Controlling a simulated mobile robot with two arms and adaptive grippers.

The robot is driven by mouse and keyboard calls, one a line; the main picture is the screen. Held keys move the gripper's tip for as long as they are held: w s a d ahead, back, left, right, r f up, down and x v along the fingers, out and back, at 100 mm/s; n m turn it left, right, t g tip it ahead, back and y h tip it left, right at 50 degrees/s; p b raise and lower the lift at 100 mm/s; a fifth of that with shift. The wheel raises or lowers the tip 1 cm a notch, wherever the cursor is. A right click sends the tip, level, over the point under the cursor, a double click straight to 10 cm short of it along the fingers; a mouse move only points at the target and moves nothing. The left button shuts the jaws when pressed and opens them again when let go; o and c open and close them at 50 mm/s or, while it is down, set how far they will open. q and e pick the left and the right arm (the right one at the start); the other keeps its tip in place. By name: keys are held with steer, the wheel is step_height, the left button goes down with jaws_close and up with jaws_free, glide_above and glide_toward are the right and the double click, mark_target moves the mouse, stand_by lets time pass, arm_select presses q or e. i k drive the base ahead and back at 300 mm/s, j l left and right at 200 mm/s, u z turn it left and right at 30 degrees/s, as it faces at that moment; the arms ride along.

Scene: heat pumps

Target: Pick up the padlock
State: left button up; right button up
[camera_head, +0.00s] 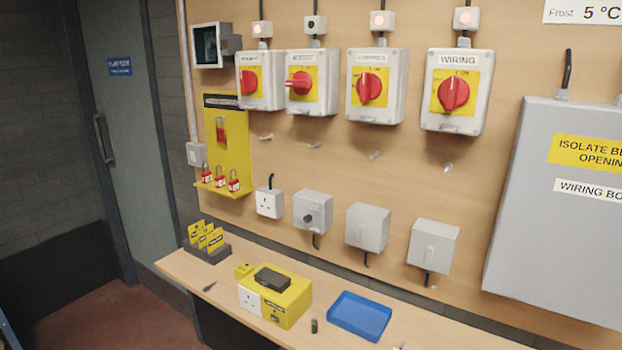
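Several small red padlocks with metal shackles are at a yellow lockout board (239,135) on the wall at the left. One padlock (220,131) hangs high on the board. Below it a row stands on the board's small yellow shelf: a left padlock (207,177), a middle padlock (219,181) and a right padlock (234,184). Neither of my grippers shows in the head view.
A wooden bench (185,265) runs below the board. It bears a rack of yellow tags (208,241), a yellow socket box (287,306) and a blue tray (359,316). Isolator switches (453,93) and a grey wiring box (555,230) project from the wall. A door (125,150) is at left.

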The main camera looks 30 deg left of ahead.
mark_target(235, 185)
steer(key=u, duration=1.25)
